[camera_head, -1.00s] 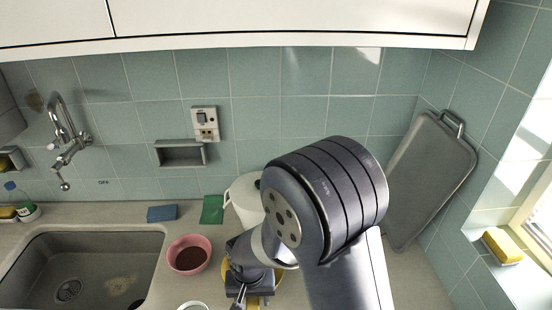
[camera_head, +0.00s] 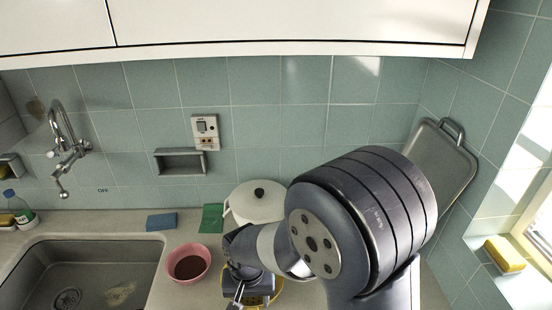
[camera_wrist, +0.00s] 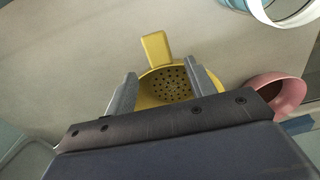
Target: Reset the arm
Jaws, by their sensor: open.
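My gripper (camera_head: 242,292) is at the bottom of the head view, over the counter to the right of the pink bowl (camera_head: 188,264). In the wrist view its two fingers (camera_wrist: 162,78) are spread apart with nothing held between them. Behind and below the fingers is a yellow strainer (camera_wrist: 172,86) with a perforated bottom and a flat yellow handle pointing away. The fingers hide parts of its rim, and I cannot tell the exact height gap. In the head view, a yellow edge of the strainer (camera_head: 278,290) shows beside my gripper.
A white lidded pot (camera_head: 256,204) stands behind my arm, partly hidden. A sink (camera_head: 85,275) is at left, with a blue sponge (camera_head: 161,221) and green cloth (camera_head: 211,218) by the wall. A grey tray (camera_head: 440,165) leans at right. White cabinets (camera_head: 270,22) hang above.

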